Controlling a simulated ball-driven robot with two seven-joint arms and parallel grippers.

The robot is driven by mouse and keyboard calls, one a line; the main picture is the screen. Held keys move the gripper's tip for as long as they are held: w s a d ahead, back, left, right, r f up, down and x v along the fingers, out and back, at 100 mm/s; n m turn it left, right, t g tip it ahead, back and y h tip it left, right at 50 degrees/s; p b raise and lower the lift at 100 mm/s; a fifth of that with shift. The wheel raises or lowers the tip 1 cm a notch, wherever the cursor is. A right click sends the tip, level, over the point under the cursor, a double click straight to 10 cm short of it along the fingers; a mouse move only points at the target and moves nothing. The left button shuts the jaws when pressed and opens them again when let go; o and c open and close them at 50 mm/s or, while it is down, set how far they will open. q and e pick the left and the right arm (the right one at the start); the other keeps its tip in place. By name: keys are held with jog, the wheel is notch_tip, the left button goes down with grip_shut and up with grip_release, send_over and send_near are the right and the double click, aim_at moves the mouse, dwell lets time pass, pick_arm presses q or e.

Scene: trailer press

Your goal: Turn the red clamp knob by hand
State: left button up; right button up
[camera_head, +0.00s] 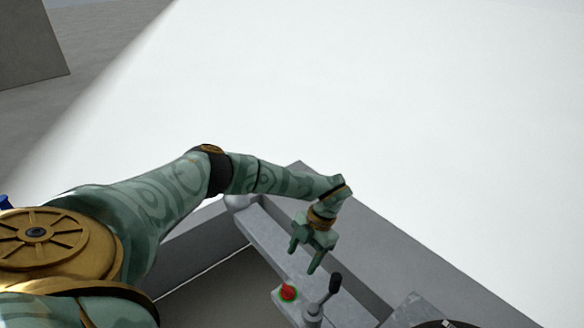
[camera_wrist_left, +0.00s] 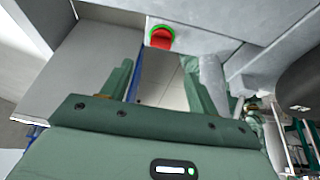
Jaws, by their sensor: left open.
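The red clamp knob (camera_head: 288,291) sits on a grey block of the press, with a green ring around its base. In the left wrist view the red knob (camera_wrist_left: 162,38) shows at the top, beyond the fingertips and between their lines. My left gripper (camera_head: 305,258) is open and empty, above and behind the knob in the head view, apart from it. Its two green fingers also show in the left wrist view (camera_wrist_left: 158,82). My right gripper is not in view.
A lever with a black handle (camera_head: 335,283) stands just right of the knob. A grey beam (camera_head: 268,240) runs along the trailer frame behind it. A dark round part (camera_head: 440,323) is at the lower right edge. A large white surface (camera_head: 330,90) fills the background.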

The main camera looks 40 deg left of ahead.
pick_arm(q)
jog(key=v, duration=0.6)
jog(key=shift+p, duration=0.4)
jog(key=shift+f, duration=0.1)
